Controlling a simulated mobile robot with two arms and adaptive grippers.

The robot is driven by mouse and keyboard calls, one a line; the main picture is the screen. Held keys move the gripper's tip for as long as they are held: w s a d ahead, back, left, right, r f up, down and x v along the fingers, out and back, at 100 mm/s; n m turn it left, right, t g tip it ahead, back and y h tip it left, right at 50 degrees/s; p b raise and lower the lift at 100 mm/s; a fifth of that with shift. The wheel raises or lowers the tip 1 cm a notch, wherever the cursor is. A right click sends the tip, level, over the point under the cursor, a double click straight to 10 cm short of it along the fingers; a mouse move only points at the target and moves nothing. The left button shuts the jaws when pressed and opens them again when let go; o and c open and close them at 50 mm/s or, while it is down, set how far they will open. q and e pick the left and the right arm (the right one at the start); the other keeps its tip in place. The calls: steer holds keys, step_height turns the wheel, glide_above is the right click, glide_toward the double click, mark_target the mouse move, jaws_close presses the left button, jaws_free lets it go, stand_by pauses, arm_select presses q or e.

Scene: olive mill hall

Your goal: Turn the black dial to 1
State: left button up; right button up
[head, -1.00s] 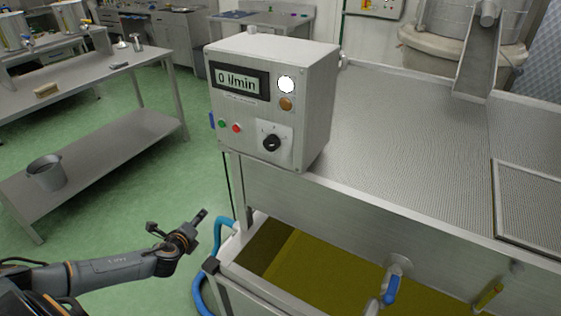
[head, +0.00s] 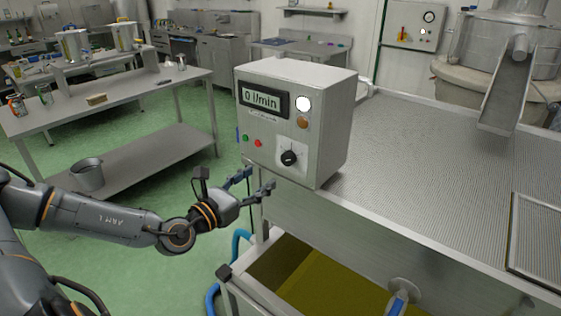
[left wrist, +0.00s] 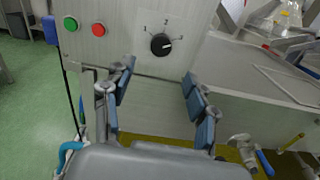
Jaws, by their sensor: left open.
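The black dial (head: 289,158) is on the front of the grey control box (head: 335,130), low on its right side. In the left wrist view the dial (left wrist: 161,44) sits on a pale plate with small numbers around it; its light mark appears to point right, away from the 1 at upper left. My left gripper (head: 257,181) is open and empty, in front of the box, below and left of the dial in the head view. In the left wrist view its fingers (left wrist: 158,74) are spread below the dial, not touching it. My right gripper is not in view.
A green button (left wrist: 71,24) and a red button (left wrist: 98,29) sit left of the dial. The box display (head: 262,98) reads 0 l/min. A steel tank with yellow-green liquid (head: 325,280) lies below. A steel table (head: 120,100) stands at left.

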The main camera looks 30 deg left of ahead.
mark_target(285, 160)
arm_select(q)
steer(key=w+p, duration=0.1)
steer(key=w, duration=0.1)
steer(key=w+p, duration=0.1)
steer(key=w, duration=0.2)
steer(key=w+p, duration=0.1)
steer(key=w, duration=0.2)
steer(key=shift+d+r, duration=0.15)
steer(key=shift+d, duration=0.2)
steer(key=shift+w+d, duration=0.1)
steer(key=shift+w, duration=0.45)
steer(key=c, duration=1.2)
